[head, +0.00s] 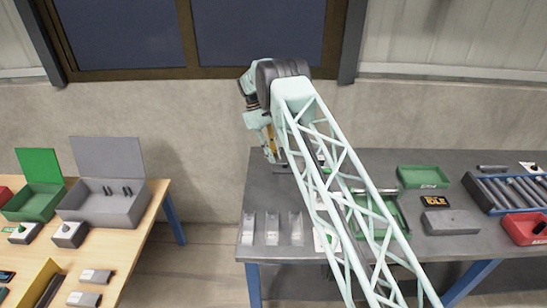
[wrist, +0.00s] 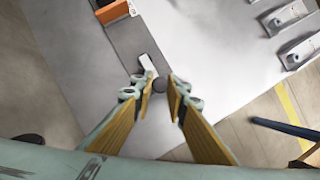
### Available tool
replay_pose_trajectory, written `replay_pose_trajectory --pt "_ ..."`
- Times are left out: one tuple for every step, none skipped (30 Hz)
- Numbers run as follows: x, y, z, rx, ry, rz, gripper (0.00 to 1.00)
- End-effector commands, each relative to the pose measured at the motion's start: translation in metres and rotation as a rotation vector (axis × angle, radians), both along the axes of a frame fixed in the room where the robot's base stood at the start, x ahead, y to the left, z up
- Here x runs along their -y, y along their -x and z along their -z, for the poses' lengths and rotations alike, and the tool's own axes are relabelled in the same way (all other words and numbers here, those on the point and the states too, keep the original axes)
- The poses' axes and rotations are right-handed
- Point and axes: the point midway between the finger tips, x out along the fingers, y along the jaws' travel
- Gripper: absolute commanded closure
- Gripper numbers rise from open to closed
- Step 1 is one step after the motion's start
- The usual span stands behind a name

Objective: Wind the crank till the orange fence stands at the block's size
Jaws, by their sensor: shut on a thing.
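In the wrist view my gripper (wrist: 160,88) has its two yellow fingers on either side of a dark round crank knob (wrist: 160,83), shut on it. A pale crank arm (wrist: 147,63) runs from the knob up and to the left. The orange fence (wrist: 112,11) shows at the top edge on a grey strip, partly cut off by the frame. In the head view my gripper (head: 270,152) is low over the left end of the grey bench; the crank and fence are hidden there behind my arm. I cannot tell which thing is the block.
Several metal channel holders (head: 271,229) stand along the bench's front left edge. To the right are a green tray (head: 422,170), a grey box (head: 450,222), a rack of rods (head: 508,190) and a red bin (head: 524,232). A wooden table (head: 115,262) with boxes stands left, across a gap.

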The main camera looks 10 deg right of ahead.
Motion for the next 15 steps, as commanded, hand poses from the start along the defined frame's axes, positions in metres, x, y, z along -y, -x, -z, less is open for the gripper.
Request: replay_pose_trajectory --pt "0.0004 -0.0003 -0.0001 0.0 0.0 0.003 0.97" --pt "0.0005 -0.0004 -0.0001 0.0 0.0 0.005 0.97" --pt "0.0005 -0.0004 -0.0001 0.0 0.0 0.005 0.97" --pt "0.0006 -0.0004 -0.0002 0.0 0.0 0.006 0.97" --pt "0.0006 -0.0004 -0.0002 0.0 0.0 0.006 0.97" --pt "0.0006 -0.0004 -0.0001 0.0 0.0 0.006 0.97" --pt "0.0006 -0.0004 -0.0001 0.0 0.0 0.006 0.97" --pt "0.0005 -0.0005 -0.0002 0.0 0.0 0.005 0.97" --pt "0.0007 -0.0004 -0.0002 0.0 0.0 0.005 0.97" --pt "0.0006 -0.0005 -0.0001 0.0 0.0 0.005 0.97" --pt "0.0006 -0.0005 -0.0001 0.001 0.001 0.005 0.97" --pt "0.0007 -0.0006 -0.0002 0.001 0.001 0.005 0.84" --pt "0.0007 -0.0006 -0.0001 0.001 0.001 0.005 0.82" --pt "0.0007 -0.0006 -0.0001 0.001 0.001 0.005 0.79" --pt "0.0007 -0.0006 -0.0001 0.001 0.001 0.005 0.75"
